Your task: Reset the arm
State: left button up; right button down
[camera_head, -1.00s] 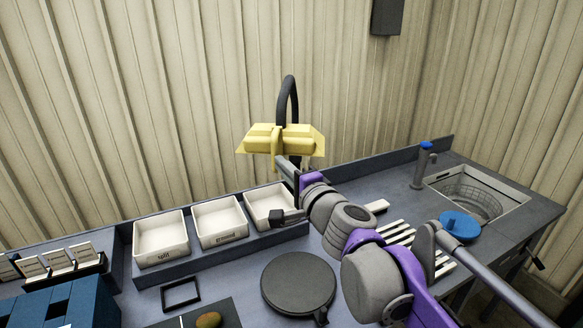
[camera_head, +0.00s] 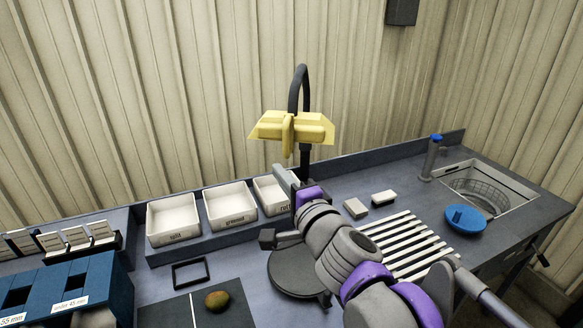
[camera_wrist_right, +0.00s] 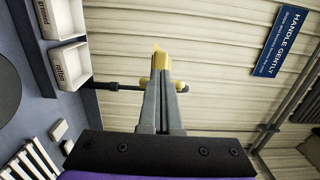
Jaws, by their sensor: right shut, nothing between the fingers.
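My right arm reaches in from the lower right of the head view. Its gripper (camera_head: 284,180) is in the air, in front of the third white tray (camera_head: 268,190) and below the yellow lamp (camera_head: 291,127) in the picture. In the right wrist view the two fingers (camera_wrist_right: 160,65) lie together, shut and empty, pointing toward the wall, with yellow lamp parts behind their tips. The fingertips are hard to make out in the head view. My left gripper is not in view.
Two more white trays (camera_head: 230,188) stand at left. A round dark plate (camera_head: 283,268) lies partly under my arm in the picture. A potato (camera_head: 217,301) lies at front. A slatted rack (camera_head: 418,238), blue bowl (camera_head: 465,218) and sink basket (camera_head: 478,189) are at right.

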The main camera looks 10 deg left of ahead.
jog(key=s+d+f+n+g+h, duration=0.3)
jog(key=s+d+f, duration=0.3)
jog(key=d+f, duration=0.3)
jog(key=s+d+f+n+g+h, duration=0.2)
jog(key=s+d+f, duration=0.4)
jog(key=d+f, duration=0.3)
jog(key=s+d+f+n+g+h, duration=0.3)
jog(key=s+d+f+n+h, duration=0.2)
jog(key=d+f, duration=0.4)
notch_tip(320, 180, down, 5)
jog(key=shift+s+d+n+g, duration=0.3)
jog(key=shift+s+n, duration=0.3)
jog(key=shift+s, duration=0.35)
